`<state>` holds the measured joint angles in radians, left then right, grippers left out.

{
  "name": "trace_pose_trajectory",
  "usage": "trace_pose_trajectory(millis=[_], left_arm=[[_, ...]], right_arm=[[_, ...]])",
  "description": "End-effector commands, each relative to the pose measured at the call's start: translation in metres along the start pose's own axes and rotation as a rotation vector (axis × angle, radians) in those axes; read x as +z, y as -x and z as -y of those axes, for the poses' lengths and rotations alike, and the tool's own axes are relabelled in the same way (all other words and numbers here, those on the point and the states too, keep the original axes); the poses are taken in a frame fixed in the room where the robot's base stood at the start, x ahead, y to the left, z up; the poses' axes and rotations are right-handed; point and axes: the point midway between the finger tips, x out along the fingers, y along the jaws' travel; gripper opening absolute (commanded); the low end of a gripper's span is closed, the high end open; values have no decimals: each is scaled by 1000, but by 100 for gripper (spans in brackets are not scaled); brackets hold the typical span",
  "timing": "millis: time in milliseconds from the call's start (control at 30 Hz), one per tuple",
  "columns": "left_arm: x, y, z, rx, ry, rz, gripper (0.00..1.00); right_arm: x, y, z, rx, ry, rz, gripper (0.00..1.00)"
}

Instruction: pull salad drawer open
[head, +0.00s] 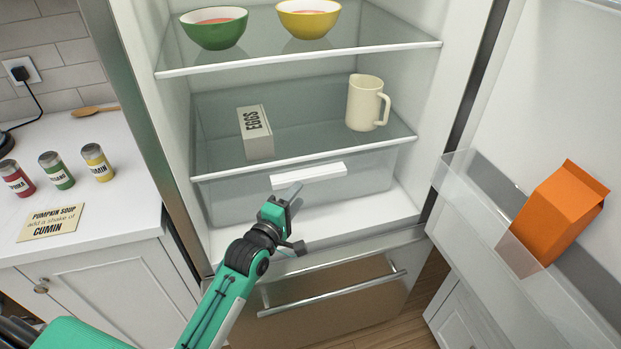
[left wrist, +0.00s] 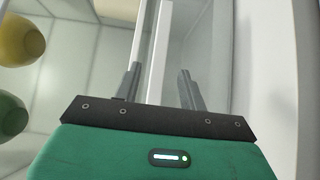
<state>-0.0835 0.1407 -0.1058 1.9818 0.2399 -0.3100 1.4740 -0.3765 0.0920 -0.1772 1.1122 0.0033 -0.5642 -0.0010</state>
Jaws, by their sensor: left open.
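The salad drawer (head: 235,200) is a clear bin under the lower fridge shelf, and it looks shut. Its white bar handle (head: 322,173) runs across the upper front. My left gripper (head: 289,193) is in front of the drawer, just below the handle's left end. In the left wrist view the open jaws (left wrist: 160,75) point at the fridge, with a white bar (left wrist: 160,45) between the two grey fingers. It appears to be the handle; I cannot tell whether a finger touches it. The right gripper is not in view.
An egg box (head: 256,133) and a cream jug (head: 364,103) stand on the lower shelf (head: 300,160) above the drawer. The open fridge door at right holds an orange carton (head: 560,212). A freezer drawer handle (head: 330,293) sits below.

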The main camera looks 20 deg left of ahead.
Motion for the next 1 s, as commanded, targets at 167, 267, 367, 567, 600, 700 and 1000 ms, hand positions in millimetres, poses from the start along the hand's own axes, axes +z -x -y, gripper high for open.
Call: trace_pose_trajectory(millis=[167, 267, 367, 567, 600, 700, 1000], left_arm=[[0, -33, -1, 1, -2, 0, 42], [0, -49, -1, 0, -1, 0, 42], [0, -62, 0, 0, -2, 1, 42], [0, -77, 0, -1, -1, 0, 42], [0, -78, 0, -1, -1, 0, 42], [0, -80, 1, -1, -1, 0, 42], [0, -79, 1, -1, -1, 0, 20]], right_arm=[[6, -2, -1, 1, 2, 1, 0], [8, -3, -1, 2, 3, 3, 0], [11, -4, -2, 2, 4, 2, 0], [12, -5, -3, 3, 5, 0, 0], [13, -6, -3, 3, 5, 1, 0], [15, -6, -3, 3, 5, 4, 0], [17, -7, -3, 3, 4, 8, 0]])
